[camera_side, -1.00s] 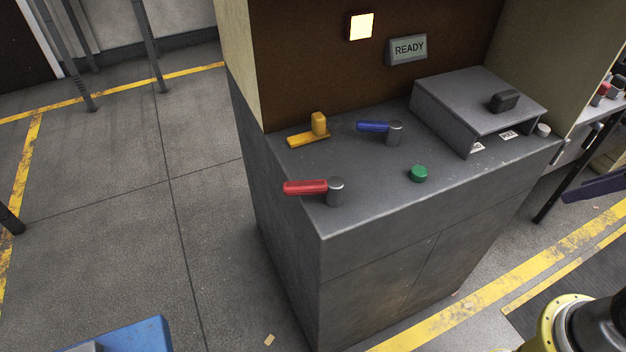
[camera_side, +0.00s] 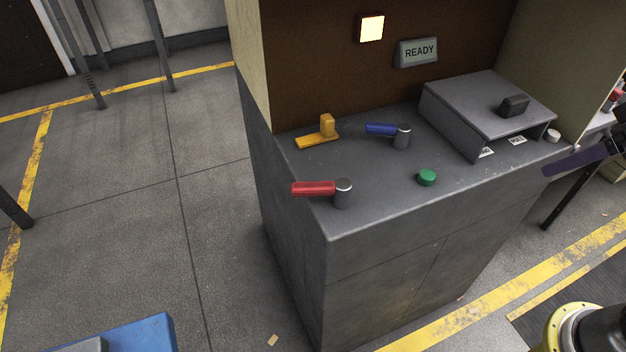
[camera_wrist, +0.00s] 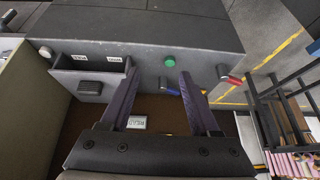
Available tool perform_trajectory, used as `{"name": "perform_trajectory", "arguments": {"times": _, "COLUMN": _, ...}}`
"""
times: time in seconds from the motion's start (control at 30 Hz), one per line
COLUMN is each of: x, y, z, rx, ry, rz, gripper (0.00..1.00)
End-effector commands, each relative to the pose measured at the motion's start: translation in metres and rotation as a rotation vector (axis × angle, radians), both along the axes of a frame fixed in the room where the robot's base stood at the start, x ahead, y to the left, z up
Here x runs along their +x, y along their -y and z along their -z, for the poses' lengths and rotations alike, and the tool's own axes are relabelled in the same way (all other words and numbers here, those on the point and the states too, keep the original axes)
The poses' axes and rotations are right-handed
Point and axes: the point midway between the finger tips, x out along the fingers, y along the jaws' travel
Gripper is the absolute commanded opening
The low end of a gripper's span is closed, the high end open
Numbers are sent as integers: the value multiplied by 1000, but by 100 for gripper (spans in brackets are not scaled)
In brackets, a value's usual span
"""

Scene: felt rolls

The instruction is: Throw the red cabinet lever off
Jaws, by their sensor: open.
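The red lever (camera_side: 313,188) sits on a grey round pivot at the cabinet top's front left corner, its handle pointing left in the side view. It also shows in the wrist view (camera_wrist: 233,80), right of my fingers. My gripper (camera_wrist: 160,73) is open and empty, its two dark purple fingers spread. In the side view only part of it shows at the right edge, well away from the red lever. The grey cabinet (camera_side: 385,210) carries the lever.
A blue lever (camera_side: 381,129), a yellow switch (camera_side: 318,137) and a green button (camera_side: 427,177) stand close by on the cabinet. A grey hood (camera_side: 485,105) stands at the back right. A READY sign (camera_side: 418,52) and lit lamp (camera_side: 370,28) are on the back panel.

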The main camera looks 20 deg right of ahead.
Motion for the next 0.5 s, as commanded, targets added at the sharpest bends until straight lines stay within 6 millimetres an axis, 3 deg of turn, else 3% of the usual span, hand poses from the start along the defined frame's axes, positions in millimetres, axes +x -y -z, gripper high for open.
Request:
{"name": "perform_trajectory", "arguments": {"times": 0.03, "x": 23, "y": -12, "z": -7, "rx": 14, "ry": -1, "rz": -17, "gripper": 62}}
{"name": "perform_trajectory", "arguments": {"times": 0.23, "x": 107, "y": -68, "z": -26, "rx": 78, "ry": 14, "rz": -49, "gripper": 62}}
{"name": "perform_trajectory", "arguments": {"times": 0.5, "x": 198, "y": -175, "z": -16, "rx": 167, "ry": 21, "rz": -93, "gripper": 62}}
